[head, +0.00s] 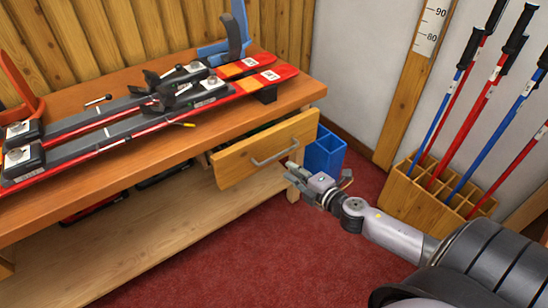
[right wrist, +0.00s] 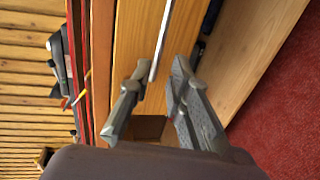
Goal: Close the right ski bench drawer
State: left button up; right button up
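The right bench drawer (head: 240,165) has a light wooden front with a metal bar handle (head: 278,153). It stands pulled out from under the bench top, with a narrow dark gap showing behind its front. My right gripper (head: 308,176) is near the right end of the drawer front. In the right wrist view my right gripper (right wrist: 160,72) has its two fingers spread, with the end of the handle (right wrist: 163,35) showing between the fingertips. I cannot tell whether they touch. The drawer front (right wrist: 128,40) lies behind the fingers. My left gripper is not in view.
Red skis (head: 110,145) lie on the wooden bench (head: 290,95). A wooden rack (head: 425,200) with several ski poles stands at the right. The carpet in front is clear.

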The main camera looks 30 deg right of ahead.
aim_at(275, 158)
jog(key=x, duration=0.9)
jog(key=shift+w+d+b, duration=0.1)
jog(key=shift+w+b, duration=0.05)
jog(key=shift+b, duration=0.15)
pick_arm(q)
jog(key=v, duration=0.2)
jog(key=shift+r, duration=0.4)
pick_arm(e)
jog(key=shift+w, duration=0.25)
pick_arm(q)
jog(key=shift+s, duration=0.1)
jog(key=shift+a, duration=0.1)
pick_arm(e)
jog(key=shift+c, duration=0.2)
grip_shut()
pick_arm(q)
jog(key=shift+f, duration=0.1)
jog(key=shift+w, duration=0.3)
